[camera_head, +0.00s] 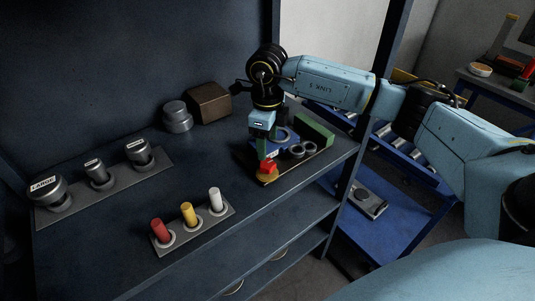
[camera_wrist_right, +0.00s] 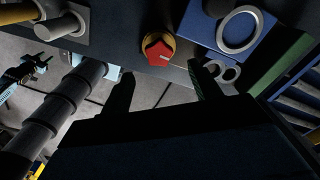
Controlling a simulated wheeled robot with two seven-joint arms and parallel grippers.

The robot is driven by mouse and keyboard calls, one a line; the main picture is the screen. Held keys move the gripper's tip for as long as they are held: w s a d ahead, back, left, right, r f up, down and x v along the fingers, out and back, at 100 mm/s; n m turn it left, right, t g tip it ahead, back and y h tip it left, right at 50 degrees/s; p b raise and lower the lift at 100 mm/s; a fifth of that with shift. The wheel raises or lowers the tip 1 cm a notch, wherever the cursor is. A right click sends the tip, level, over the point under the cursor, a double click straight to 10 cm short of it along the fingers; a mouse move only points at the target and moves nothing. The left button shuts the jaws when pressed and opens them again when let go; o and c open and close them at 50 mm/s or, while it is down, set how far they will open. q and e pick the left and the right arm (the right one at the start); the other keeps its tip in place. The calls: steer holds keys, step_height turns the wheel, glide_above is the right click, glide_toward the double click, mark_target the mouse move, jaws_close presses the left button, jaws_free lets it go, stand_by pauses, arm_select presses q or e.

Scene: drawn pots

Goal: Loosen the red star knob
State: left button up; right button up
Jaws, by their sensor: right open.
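The red star knob (camera_wrist_right: 158,48) shows in the right wrist view at the top centre, with a yellowish ring around its base. In the head view the knob (camera_head: 267,166) sits at the near end of a fixture board on the shelf. My right gripper (camera_wrist_right: 161,76) is open, its two dark fingers apart and nothing between them. Its fingertips appear one on each side of the knob's lower edge, but I cannot tell how far off the knob is. In the head view the right gripper (camera_head: 262,150) points down just behind the knob.
A blue block with a ring (camera_wrist_right: 236,30) and a green block (camera_head: 314,130) are beside the knob. Red, yellow and white pegs stand in a grey plate (camera_head: 188,237). Several metal weights stand on another plate (camera_head: 105,188). A brown block (camera_head: 209,102) lies behind.

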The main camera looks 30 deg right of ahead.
step_height(320, 180, up, 7)
steer(key=shift+f, duration=0.15)
stand_by(0.5)
